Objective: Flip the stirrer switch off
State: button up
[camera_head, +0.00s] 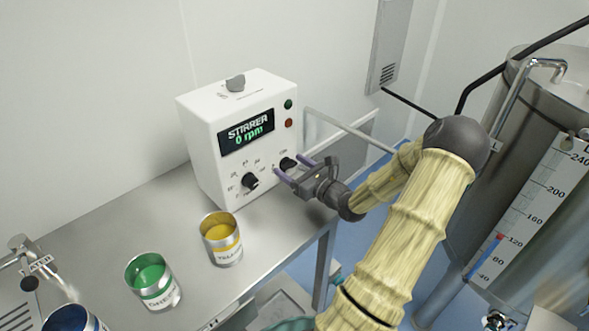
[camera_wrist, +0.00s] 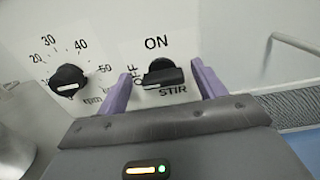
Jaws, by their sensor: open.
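The stirrer control box (camera_head: 205,125) is white and stands on the metal table, its display reading "STIRRER 0 rpm". My gripper (camera_wrist: 160,90) is open, with one purple finger on each side of the switch. It also shows in the head view (camera_head: 291,167), at the box's front. I cannot tell whether the fingers touch the switch.
A black rpm dial (camera_wrist: 69,80) sits left of the switch. A yellow paint can (camera_head: 222,240) and a green paint can (camera_head: 153,280) stand on the table (camera_head: 120,225). A large metal tank (camera_head: 470,190) stands at the right. A metal rail (camera_head: 350,130) runs behind my gripper.

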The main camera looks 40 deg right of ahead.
jog(key=shift+s, duration=0.1)
jog(key=s+d, duration=0.1)
jog(key=s, duration=1.6)
jog(key=shift+s+b, duration=0.15)
jog(key=shift+b, duration=0.3)
jog(key=shift+d, duration=0.15)
